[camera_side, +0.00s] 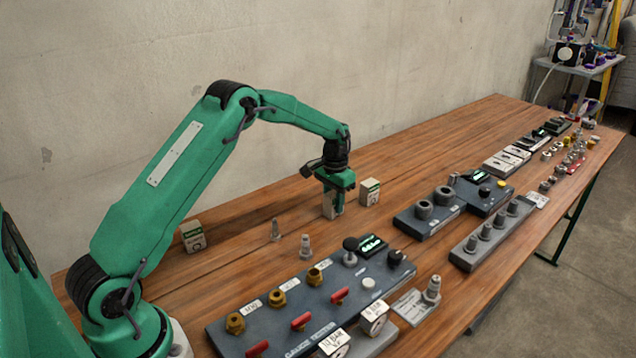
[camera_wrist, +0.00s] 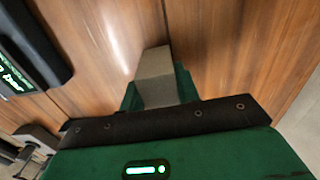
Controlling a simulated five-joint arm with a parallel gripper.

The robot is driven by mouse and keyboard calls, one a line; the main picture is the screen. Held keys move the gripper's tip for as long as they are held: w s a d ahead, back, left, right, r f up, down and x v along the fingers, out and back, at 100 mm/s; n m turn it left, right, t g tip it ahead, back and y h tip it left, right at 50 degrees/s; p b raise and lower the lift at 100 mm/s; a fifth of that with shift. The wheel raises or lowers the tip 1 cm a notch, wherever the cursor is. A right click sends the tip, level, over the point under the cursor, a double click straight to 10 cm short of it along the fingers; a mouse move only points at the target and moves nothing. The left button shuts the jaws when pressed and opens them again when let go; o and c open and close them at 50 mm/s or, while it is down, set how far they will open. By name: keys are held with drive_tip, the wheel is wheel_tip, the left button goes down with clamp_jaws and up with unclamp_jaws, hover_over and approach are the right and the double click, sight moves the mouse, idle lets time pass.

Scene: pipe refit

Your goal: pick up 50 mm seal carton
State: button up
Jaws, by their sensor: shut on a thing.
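My gripper (camera_side: 334,190) points down over the back half of the bench and is shut on a small pale carton (camera_side: 330,211). In the wrist view the carton (camera_wrist: 156,66) shows as a plain grey block between the green fingers. I cannot tell if its base touches the wood. Another such carton (camera_side: 193,236) stands at the left, near my arm. The printing is too small to read, so I cannot tell the sizes apart.
A gauge board (camera_side: 318,310) with brass fittings and red handles lies in front. Dark blocks with grey rings (camera_side: 430,213) lie to the right. The wood along the back wall is clear.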

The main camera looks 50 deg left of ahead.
sight(334, 193)
wheel_tip(334, 193, up, 4)
drive_tip(key=shift+r, duration=0.1)
drive_tip(key=s+d+r, duration=0.3)
drive_tip(key=d+r, duration=0.3)
drive_tip(key=d, duration=0.5)
drive_tip(key=shift+s+r, duration=0.25)
drive_tip(key=shift+s, duration=0.1)
